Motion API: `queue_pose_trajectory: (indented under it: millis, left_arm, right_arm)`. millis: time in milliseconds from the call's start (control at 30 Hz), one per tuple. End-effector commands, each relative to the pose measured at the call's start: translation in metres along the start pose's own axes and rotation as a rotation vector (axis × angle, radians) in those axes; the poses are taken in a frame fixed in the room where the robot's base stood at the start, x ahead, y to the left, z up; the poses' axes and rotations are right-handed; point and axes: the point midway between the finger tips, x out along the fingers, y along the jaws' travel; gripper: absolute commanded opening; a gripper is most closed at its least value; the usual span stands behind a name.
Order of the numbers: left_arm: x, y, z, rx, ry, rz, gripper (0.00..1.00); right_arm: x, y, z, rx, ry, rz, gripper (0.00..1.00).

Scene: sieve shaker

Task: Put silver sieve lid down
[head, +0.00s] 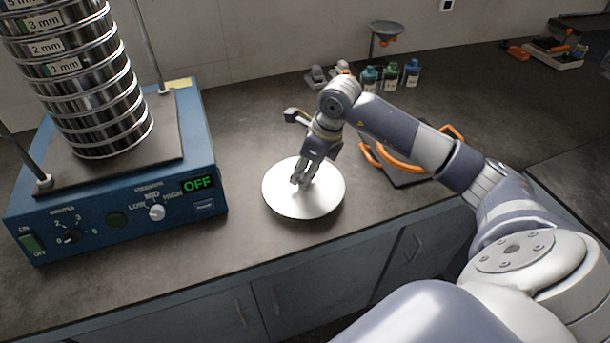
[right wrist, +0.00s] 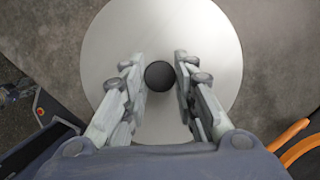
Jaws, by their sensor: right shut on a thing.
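The silver sieve lid (head: 322,205) is a round, shiny disc over the dark counter, right of the blue shaker. My right gripper (head: 303,181) is above its middle, pointing down. In the right wrist view, the lid (right wrist: 215,50) fills the upper middle, and its black knob (right wrist: 159,76) sits between the two fingers of my right gripper (right wrist: 160,77). The fingers are shut on the knob. The lid looks level and at or very near the counter; I cannot tell whether it touches. My left gripper is not in view.
The blue sieve shaker (head: 125,228), its display reading OFF, carries a stack of sieves (head: 105,100) at the left. Several small bottles (head: 390,76) stand at the back. A dark item with orange handles (head: 388,163) lies right of the lid. The counter's front edge is close to the lid.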

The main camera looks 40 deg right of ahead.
Motion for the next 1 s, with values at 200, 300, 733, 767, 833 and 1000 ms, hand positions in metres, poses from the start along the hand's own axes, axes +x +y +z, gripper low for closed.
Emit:
queue_pose_trajectory:
  millis: [200, 300, 733, 767, 833, 1000]
  left_arm:
    - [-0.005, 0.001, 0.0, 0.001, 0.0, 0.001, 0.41]
    - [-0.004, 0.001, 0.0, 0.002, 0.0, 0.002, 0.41]
    - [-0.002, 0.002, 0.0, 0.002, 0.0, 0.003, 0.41]
    - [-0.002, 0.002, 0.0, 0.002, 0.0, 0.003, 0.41]
    - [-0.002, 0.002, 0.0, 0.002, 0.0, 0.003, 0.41]
    - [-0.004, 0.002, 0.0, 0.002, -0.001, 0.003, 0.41]
  right_arm:
    - [0.017, 0.0, -0.005, 0.0, -0.001, 0.0, 0.0]
    - [0.017, 0.0, -0.005, 0.0, -0.001, -0.001, 0.0]
    - [0.019, 0.0, -0.006, 0.0, 0.0, 0.0, 0.47]
    - [0.018, 0.0, -0.006, 0.0, 0.0, 0.0, 0.47]
    - [0.018, 0.0, -0.006, 0.0, 0.0, 0.0, 0.47]
    - [0.011, -0.001, -0.005, 0.0, -0.001, -0.002, 0.47]
